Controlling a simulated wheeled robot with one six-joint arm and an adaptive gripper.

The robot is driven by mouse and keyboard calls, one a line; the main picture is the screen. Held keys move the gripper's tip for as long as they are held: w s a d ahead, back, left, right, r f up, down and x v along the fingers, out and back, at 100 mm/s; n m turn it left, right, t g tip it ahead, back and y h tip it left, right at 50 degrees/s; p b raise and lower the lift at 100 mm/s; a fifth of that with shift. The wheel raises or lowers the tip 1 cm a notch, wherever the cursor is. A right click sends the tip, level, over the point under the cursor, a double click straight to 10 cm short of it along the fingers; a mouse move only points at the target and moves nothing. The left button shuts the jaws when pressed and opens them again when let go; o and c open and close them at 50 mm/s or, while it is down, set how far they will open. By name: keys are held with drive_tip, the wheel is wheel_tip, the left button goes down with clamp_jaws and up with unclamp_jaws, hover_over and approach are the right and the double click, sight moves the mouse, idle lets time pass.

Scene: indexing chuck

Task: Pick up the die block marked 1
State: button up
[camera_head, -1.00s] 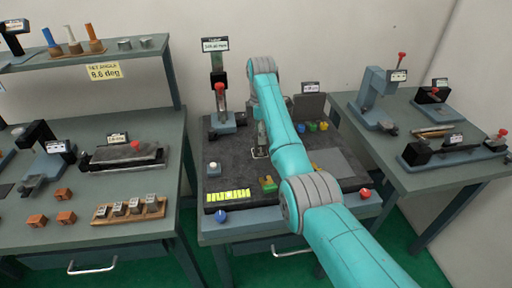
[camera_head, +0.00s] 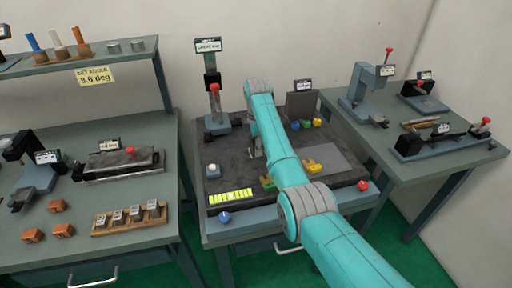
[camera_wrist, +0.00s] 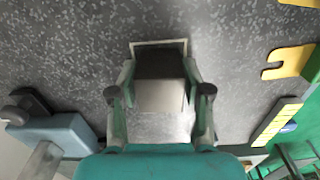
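My gripper (camera_wrist: 160,88) is low over the dark speckled work surface, its two fingers apart on either side of a block (camera_wrist: 161,95). The block has a dark face and a light grey face, and no number is readable on it. A thin white frame (camera_wrist: 158,42) shows around its far end. I cannot tell whether the fingertips touch the block. In the head view my arm hides this block and most of my gripper. Several grey metal blocks (camera_head: 135,213) stand in a wooden rack (camera_head: 125,223) on the left bench; their marks are too small to read.
A red-knobbed upright fixture (camera_head: 214,108) stands at the back left of the middle bench. A yellow slotted piece (camera_head: 313,167) lies right of my arm. Several orange-brown cubes (camera_head: 58,206) lie on the left bench. A clamp device (camera_head: 440,137) stands on the right bench.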

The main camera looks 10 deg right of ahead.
clamp_jaws()
drive_tip(key=shift+r, duration=0.1)
